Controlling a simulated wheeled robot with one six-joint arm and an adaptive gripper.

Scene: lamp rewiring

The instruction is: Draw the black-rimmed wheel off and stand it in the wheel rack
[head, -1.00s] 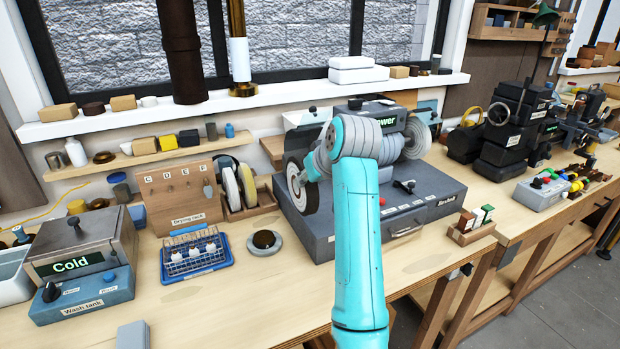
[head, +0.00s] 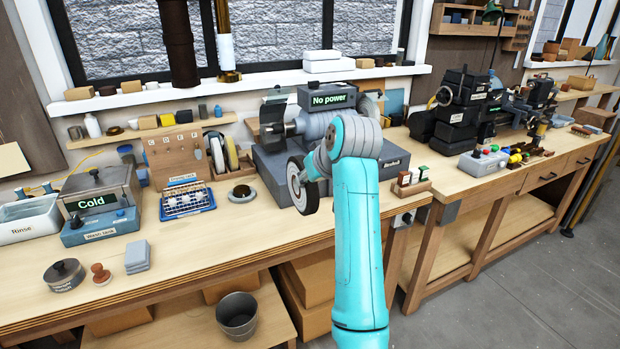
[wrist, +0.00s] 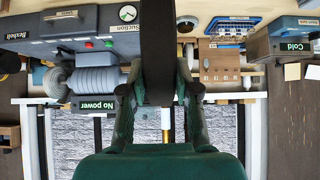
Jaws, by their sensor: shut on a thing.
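The black-rimmed wheel (head: 302,186) has a pale face and a dark rim. My gripper (head: 313,172) is shut on it and holds it off the machine, in front of the machine's left side and above the bench. In the wrist view, the wheel (wrist: 158,45) is a dark slab between the fingers of my gripper (wrist: 160,92). The grinding machine (head: 268,165) shows "No power", and its left spindle end (head: 287,129) is bare beside a dark guard (head: 272,118). The wheel rack (head: 243,168) stands left of the machine and holds pale and yellowish wheels upright.
A wash tank (head: 100,210) stands farther left. A small wooden block holder (head: 411,187) is at right. The bench front between is largely clear.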

